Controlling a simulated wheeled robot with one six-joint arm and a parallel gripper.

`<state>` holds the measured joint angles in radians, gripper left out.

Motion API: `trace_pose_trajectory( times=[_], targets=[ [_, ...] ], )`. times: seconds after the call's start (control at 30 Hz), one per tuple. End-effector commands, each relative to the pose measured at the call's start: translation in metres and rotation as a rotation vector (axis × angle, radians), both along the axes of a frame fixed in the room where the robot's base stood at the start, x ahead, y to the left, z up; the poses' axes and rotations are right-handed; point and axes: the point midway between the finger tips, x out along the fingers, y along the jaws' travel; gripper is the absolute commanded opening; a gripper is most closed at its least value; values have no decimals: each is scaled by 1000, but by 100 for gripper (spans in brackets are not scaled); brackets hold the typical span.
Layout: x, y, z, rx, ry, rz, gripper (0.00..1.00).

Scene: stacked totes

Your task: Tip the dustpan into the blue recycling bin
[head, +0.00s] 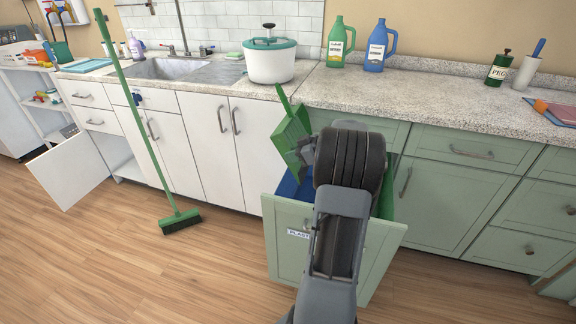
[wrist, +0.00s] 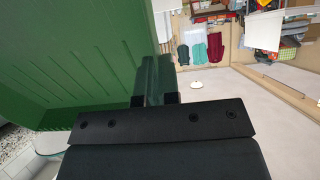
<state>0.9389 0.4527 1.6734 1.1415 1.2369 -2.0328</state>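The green dustpan (head: 291,133) is raised above the pulled-out drawer, its pan steeply tilted in the head view. It fills the upper left of the wrist view (wrist: 75,60). My gripper (wrist: 155,98) is shut on the dustpan's green handle, which shows between the two fingers. The blue recycling bin (head: 287,188) sits inside the pale green drawer (head: 285,255), below the dustpan. Only a piece of the bin shows; my arm hides much of it. I cannot see anything lying in the pan or in the bin.
The granite counter (head: 430,97) runs behind, with a white pot (head: 270,63), a green bottle (head: 340,42) and a blue bottle (head: 377,47). A green broom (head: 145,120) leans by the white cabinets. A white cabinet door (head: 68,170) stands open at left. The floor in front is clear.

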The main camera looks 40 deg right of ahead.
Motion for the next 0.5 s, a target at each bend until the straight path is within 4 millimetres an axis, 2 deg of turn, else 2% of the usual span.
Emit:
trace_pose_trajectory(
  times=[0.03,0.5],
  targets=[
    [-3,-3,-5,8,-21,-3,0],
    [-25,-16,-5,120,-201,-2,0]
  ],
)
